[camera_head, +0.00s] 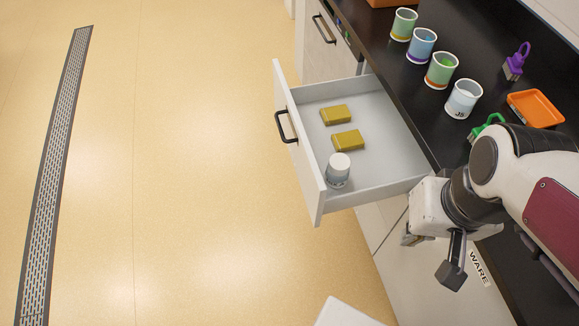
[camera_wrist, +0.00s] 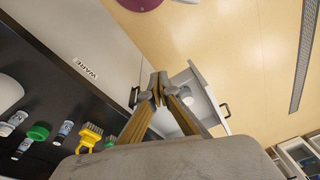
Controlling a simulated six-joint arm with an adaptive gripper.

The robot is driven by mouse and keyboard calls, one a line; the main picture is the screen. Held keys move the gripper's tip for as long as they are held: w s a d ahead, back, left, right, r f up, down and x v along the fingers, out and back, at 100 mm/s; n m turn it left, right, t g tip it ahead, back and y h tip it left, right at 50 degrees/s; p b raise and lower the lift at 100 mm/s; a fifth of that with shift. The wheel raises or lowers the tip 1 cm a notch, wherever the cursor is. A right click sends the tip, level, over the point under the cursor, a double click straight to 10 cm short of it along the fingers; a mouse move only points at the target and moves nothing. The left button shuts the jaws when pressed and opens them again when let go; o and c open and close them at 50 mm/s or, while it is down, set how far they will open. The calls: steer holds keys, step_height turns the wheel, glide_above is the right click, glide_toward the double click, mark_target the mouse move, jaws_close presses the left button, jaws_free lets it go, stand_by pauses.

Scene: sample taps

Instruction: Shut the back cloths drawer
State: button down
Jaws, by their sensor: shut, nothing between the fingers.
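A white drawer (camera_head: 318,205) stands well open from the counter, with a black handle (camera_head: 285,127) on its front. Inside lie two folded yellow cloths (camera_head: 336,114) (camera_head: 348,140) and a white-lidded jar (camera_head: 338,172). No label shows on its front. The wrist view also shows the open drawer (camera_wrist: 206,96) and its handle (camera_wrist: 224,110), beyond my fingers. My gripper (camera_head: 409,238) is shut and empty, beside the near side of the drawer at the cabinet face, apart from its front. Its fingertips (camera_wrist: 158,88) meet in the wrist view.
A front marked WARE (camera_head: 479,268) is below my arm. Several cups (camera_head: 463,99), an orange tray (camera_head: 536,108) and brushes (camera_head: 516,62) stand on the black counter (camera_head: 480,50). The floor left of the drawer is clear.

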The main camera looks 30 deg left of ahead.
steer(key=a+f+n+y, duration=0.1)
steer(key=a+f+n, duration=0.1)
steer(key=a+f, duration=0.65)
steer(key=s+a+f+n+g, duration=0.1)
steer(key=a+f, duration=0.3)
steer(key=a, duration=0.9)
steer(key=a+f+n+y, duration=0.1)
steer(key=a+f+n, duration=0.1)
steer(key=a+f, duration=0.65)
steer(key=s+a+f+n+t+y, duration=0.1)
steer(key=s+a+f+n+t, duration=0.15)
steer(key=a+f, duration=0.6)
steer(key=s+a+f+n+t, duration=0.1)
steer(key=a+f+n+t, duration=0.3)
steer(key=f, duration=0.8)
steer(key=w+d+t+h, duration=0.1)
steer(key=w+d+t, duration=0.2)
steer(key=w+t, duration=0.3)
steer(key=w+d+r+n+t+h, duration=0.1)
steer(key=w+r+t, duration=0.1)
steer(key=r, duration=0.4)
steer(key=w+d+r+n+t+h, duration=0.1)
steer(key=d+r+t+h, duration=0.1)
steer(key=r, duration=0.3)
steer(key=shift+w+d+r+t, duration=0.15)
steer(key=shift+w+r+t, duration=0.2)
steer(key=shift+t, duration=0.3)
steer(key=shift+w, duration=0.1)
